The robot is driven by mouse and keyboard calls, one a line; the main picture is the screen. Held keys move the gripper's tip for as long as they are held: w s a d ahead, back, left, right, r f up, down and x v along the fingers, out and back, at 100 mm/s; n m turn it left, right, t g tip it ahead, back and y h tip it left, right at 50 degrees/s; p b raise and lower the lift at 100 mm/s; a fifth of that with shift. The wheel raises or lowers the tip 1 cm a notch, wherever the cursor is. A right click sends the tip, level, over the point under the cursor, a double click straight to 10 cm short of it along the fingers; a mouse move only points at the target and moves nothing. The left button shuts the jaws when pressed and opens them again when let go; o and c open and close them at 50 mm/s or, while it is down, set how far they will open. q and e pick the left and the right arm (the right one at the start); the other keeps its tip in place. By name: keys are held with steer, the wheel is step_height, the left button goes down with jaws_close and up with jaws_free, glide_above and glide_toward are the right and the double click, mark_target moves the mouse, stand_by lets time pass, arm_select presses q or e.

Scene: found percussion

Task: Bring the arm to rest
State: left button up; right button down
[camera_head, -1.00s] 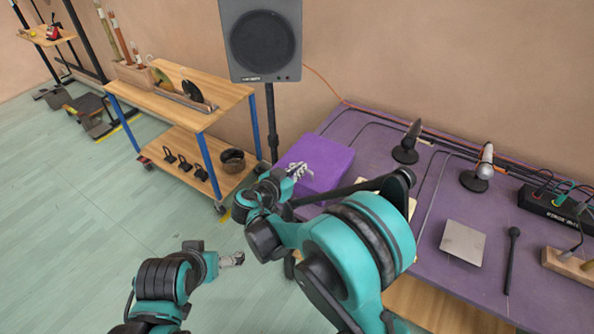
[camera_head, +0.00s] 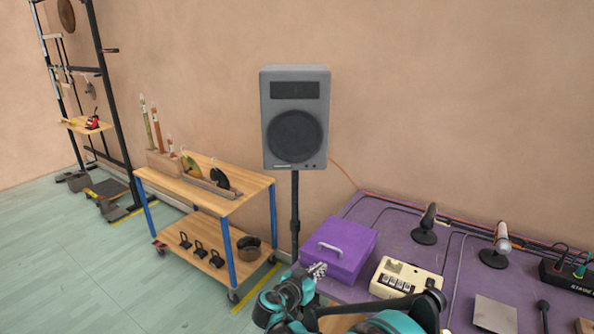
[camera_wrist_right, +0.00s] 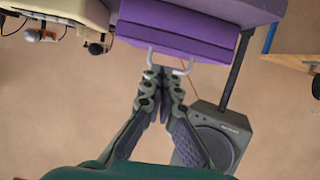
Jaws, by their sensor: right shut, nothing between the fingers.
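My right gripper (camera_head: 317,270) is at the front of the purple box (camera_head: 340,247) in the head view, with its teal arm coming in from the bottom. In the right wrist view the gripper (camera_wrist_right: 160,74) has its fingers together and nothing between them. The purple box (camera_wrist_right: 180,30) and its pale handle (camera_wrist_right: 168,58) appear just beyond the fingertips there; whether they touch I cannot tell. My left gripper is out of view.
A purple-topped table (camera_head: 455,262) bears a cream device (camera_head: 405,279), microphones (camera_head: 430,225) and a grey plate (camera_head: 495,313). A grey speaker (camera_head: 295,118) stands on a pole behind. A wooden cart (camera_head: 240,188) is left of it. The floor at lower left is clear.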

steer(key=s+d+r+n+g+y, duration=0.2)
steer(key=s+d+r, duration=0.1)
steer(key=s+d, duration=0.4)
steer(key=s+d+n+g+y, duration=0.1)
steer(key=s+n+y, duration=0.1)
steer(key=s, duration=1)
steer(key=s+d+f+n+g+y, duration=0.1)
steer(key=s+y, duration=0.3)
steer(key=s, duration=0.8)
steer(key=shift+d+f+n, duration=0.15)
steer(key=shift+d+n, duration=0.2)
steer(key=shift+n, duration=0.45)
